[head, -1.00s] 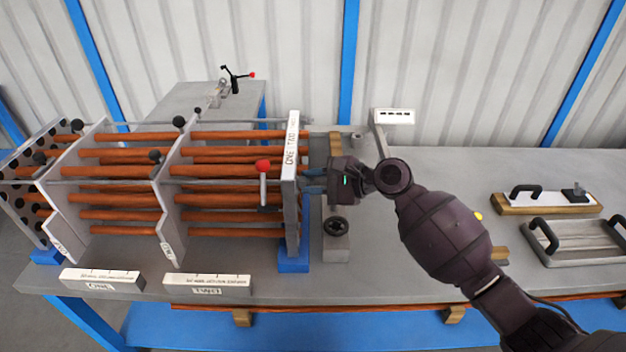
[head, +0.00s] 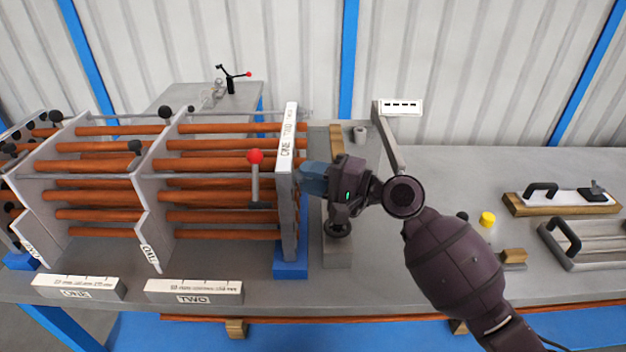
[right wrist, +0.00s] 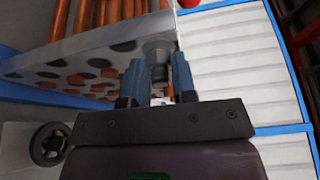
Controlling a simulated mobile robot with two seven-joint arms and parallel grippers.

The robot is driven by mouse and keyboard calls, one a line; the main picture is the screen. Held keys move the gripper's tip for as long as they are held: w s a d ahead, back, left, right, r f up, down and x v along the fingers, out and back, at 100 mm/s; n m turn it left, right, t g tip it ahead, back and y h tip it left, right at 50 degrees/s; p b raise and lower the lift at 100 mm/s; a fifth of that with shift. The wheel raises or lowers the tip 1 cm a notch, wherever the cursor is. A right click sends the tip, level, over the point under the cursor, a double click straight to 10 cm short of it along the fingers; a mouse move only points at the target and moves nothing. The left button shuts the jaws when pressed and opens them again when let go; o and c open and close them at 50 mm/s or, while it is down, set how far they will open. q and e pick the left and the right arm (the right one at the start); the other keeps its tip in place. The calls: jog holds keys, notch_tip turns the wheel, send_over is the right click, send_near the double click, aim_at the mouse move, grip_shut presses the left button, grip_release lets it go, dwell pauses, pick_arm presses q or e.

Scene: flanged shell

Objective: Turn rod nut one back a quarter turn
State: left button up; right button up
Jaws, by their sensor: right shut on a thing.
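The flanged shell assembly stands on the bench at the left, with rows of copper-coloured tubes (head: 215,162) between grey plates. Its right end plate (head: 289,190) is marked ONE and TWO along the top. My right gripper (head: 306,180) is at the outer face of that plate, its blue fingers pointing left. In the right wrist view the right gripper (right wrist: 156,80) is shut on a grey round rod nut (right wrist: 158,52) at the edge of the holed plate. In the head view the gripper hides this nut. My left gripper is not in view.
A red-knobbed lever (head: 255,175) stands just left of the end plate. A grey block with a dark round knob (head: 338,228) sits below my right gripper. A post with a white label (head: 401,107) stands behind my wrist. Handled plates (head: 560,202) lie at the right.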

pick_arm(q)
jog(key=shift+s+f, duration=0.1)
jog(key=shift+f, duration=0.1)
pick_arm(e)
jog(key=shift+a, duration=0.1)
jog(key=o, duration=0.9)
jog(key=shift+a, duration=0.15)
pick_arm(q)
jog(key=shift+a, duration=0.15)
